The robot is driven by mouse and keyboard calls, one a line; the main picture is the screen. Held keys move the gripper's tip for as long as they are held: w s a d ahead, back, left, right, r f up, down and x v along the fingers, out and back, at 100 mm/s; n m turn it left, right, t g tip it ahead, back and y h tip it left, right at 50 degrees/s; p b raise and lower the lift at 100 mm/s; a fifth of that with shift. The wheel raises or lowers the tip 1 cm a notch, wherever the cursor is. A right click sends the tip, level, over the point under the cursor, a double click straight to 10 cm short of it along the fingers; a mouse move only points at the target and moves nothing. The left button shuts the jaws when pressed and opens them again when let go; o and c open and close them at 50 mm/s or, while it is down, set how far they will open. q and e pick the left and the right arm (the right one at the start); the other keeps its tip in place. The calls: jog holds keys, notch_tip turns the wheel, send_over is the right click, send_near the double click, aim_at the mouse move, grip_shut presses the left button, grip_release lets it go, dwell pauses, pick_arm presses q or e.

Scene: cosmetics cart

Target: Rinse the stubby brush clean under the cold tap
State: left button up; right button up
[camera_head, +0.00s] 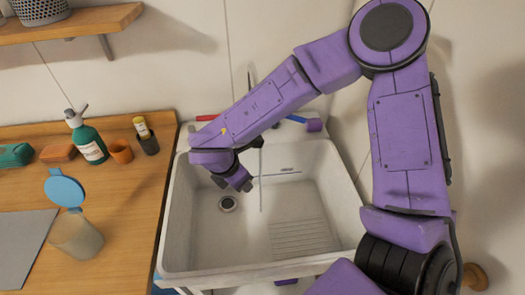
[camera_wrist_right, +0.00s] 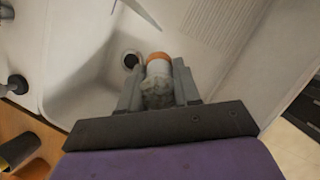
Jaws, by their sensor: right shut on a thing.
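My right gripper (camera_head: 240,184) hangs over the left part of the white sink, pointing down. It is shut on a short thing with a pale body and an orange end (camera_wrist_right: 158,68), which I take to be the stubby brush. The orange end sticks out past the fingertips. In the head view the arm and gripper hide it. A thin pale stream (camera_head: 261,185) falls into the basin just right of the gripper, apart from it. A blue tap handle (camera_head: 296,118) sits right of the spout and a red one (camera_head: 207,117) left. My left gripper is not in view.
The sink (camera_head: 345,215) has a dark drain (camera_head: 227,203) below the gripper. On the wooden counter at left stand a green pump bottle (camera_head: 88,142), an orange cup (camera_head: 121,151), a dark cup (camera_head: 148,145) and a jar (camera_head: 76,238) with a raised blue lid.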

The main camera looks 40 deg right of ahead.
jog(key=a+r+p, duration=0.1)
jog(key=a+r, duration=0.3)
jog(key=a, duration=0.1)
jog(key=shift+s, duration=0.4)
dwell(0.6)
